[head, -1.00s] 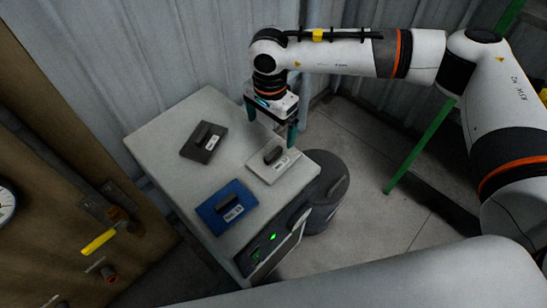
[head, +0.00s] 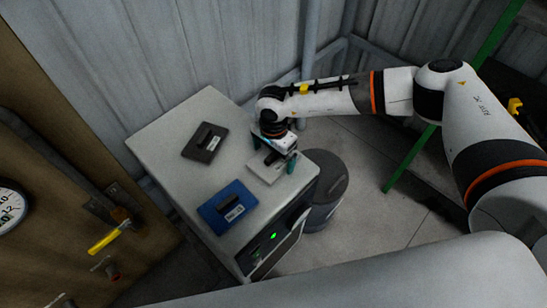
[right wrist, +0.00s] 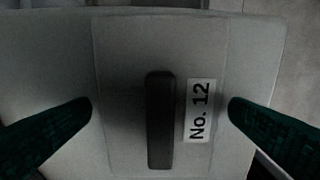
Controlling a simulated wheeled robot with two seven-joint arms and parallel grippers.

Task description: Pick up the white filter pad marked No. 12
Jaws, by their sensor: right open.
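The white filter pad marked No. 12 (head: 264,174) lies flat on the cabinet top near its right edge. It has a dark raised handle and a white label, and it fills the middle of the right wrist view (right wrist: 120,110). My right gripper (head: 273,160) is low over the pad, pointing down. In the right wrist view its two dark green fingers (right wrist: 160,120) are wide apart, one on each side of the handle and label. Nothing is held between them. I cannot tell the exact gap between fingertips and pad. My left gripper is not in view.
A dark grey pad (head: 205,142) and a blue pad (head: 228,207) lie on the same cabinet top (head: 175,125). A dark round bin (head: 325,180) stands beside the cabinet at right. A brown panel with a yellow lever (head: 105,241) stands at left. A green pole (head: 410,160) slants behind my right arm.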

